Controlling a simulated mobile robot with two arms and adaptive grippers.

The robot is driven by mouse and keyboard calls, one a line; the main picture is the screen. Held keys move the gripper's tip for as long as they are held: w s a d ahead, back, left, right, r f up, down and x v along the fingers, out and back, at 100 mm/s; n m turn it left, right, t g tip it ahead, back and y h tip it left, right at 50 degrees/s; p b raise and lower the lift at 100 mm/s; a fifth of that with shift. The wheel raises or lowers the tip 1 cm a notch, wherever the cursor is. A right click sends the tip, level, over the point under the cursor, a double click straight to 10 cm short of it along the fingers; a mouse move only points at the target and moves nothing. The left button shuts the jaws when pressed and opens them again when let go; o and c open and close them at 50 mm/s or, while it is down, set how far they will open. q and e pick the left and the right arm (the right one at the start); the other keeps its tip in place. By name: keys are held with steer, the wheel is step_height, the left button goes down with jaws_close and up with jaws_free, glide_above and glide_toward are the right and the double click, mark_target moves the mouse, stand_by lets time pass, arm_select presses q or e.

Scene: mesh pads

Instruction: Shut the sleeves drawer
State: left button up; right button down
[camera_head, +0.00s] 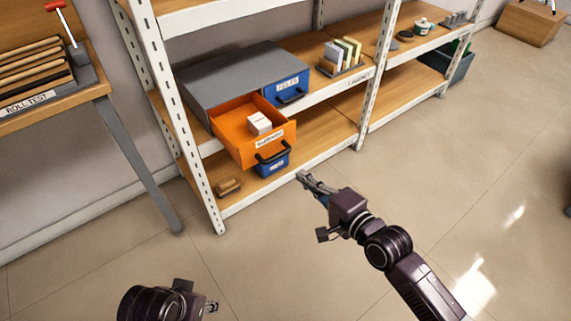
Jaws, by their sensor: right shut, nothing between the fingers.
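An orange drawer (233,124) stands pulled out of a grey cabinet (225,75) on the middle shelf of the rack. It has a white label, too small to read surely, and a dark handle (272,157) on its front. A small white box (259,122) lies inside it. My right gripper (303,177) is shut and empty, in front of the rack, to the right of and below the drawer handle in the picture, apparently apart from it. My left gripper (212,307) is at the bottom edge, far from the drawer; its finger state is unclear.
A shut blue drawer (288,88) is beside the orange one. A small blue bin (270,168) and a brown brush-like block (228,187) sit on the lower shelf. A white rack post (205,185) stands left of the drawer. The floor in front is clear.

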mark_target(279, 157)
arm_select(q)
steer(key=shift+b+v, duration=1)
steer(key=shift+b, duration=0.05)
arm_select(e)
steer(key=shift+x, duration=4.45)
arm_select(q)
steer(key=shift+s+a, duration=0.1)
steer(key=shift+s, duration=0.05)
